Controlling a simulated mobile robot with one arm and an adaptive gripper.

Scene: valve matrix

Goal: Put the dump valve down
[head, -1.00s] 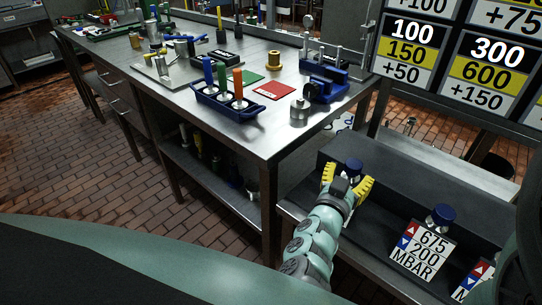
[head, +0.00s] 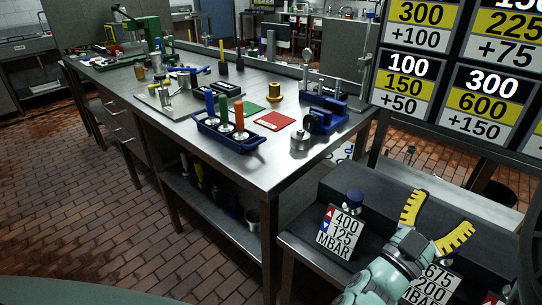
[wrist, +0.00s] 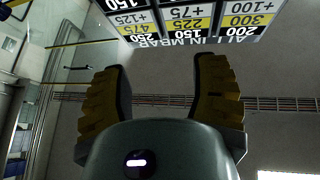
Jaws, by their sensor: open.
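A blue-capped valve (head: 355,200) stands on a dark stepped stand at the lower right in the head view. A white card (head: 340,230) reading 400, 125 MBAR is in front of it. I cannot tell whether it is the dump valve. My gripper (head: 440,213) is to the right of this valve, apart from it. Its yellow jaws are spread wide and hold nothing. In the wrist view my gripper (wrist: 160,66) is also open and empty.
The dark stand (head: 375,170) joins the steel workbench (head: 255,165) on its left. The bench holds a blue rack (head: 225,138) with coloured handles, a red card (head: 275,121) and metal parts. Number boards (head: 485,90) stand behind the stand. Brick floor at left is clear.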

